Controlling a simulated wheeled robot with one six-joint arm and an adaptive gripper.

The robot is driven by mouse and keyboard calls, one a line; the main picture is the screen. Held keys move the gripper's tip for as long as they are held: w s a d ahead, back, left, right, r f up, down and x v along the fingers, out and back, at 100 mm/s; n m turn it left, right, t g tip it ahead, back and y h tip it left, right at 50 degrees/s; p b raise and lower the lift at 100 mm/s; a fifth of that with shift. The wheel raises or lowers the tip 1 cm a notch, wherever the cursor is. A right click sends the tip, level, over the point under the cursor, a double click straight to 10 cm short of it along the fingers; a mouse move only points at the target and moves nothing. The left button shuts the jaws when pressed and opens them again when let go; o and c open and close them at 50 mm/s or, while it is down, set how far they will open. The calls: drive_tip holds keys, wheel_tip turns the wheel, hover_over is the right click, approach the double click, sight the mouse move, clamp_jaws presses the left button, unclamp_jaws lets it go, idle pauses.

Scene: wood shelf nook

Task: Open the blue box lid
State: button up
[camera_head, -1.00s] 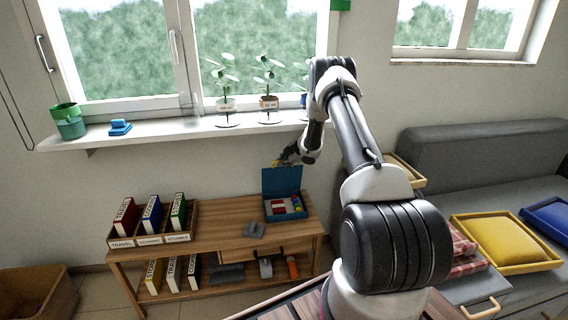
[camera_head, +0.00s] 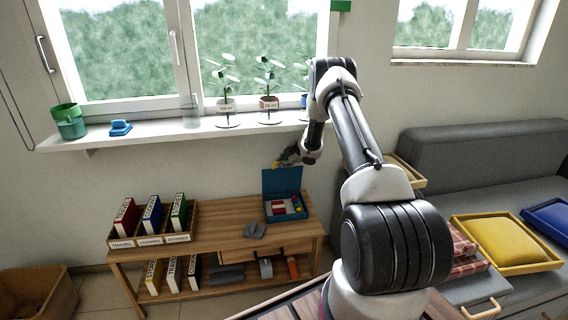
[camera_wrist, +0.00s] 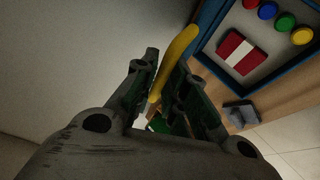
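The blue box (camera_head: 268,219) stands on the wooden shelf unit under the window. Its blue lid (camera_head: 283,181) stands upright at the back, so the box is open. A yellow handle (camera_head: 276,164) is at the lid's top edge; it shows as a curved yellow bar in the wrist view (camera_wrist: 180,50). My gripper (camera_head: 287,157) is at the top of the lid. In the wrist view its fingers (camera_wrist: 165,64) are apart on either side of the handle, with a gap visible beside it. Inside the box are a red and white block (camera_wrist: 240,52) and several coloured round pieces (camera_wrist: 285,22).
A grey object (camera_head: 255,230) lies on the shelf top in front of the box. A binder rack (camera_head: 150,240) stands to the left. The windowsill (camera_head: 180,128) with potted plants is above. The grey sofa (camera_head: 470,160) is to the right.

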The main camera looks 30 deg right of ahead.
drive_tip(key=shift+o, duration=1.1)
drive_tip(key=v, duration=1.2)
drive_tip(key=shift+c, duration=0.2)
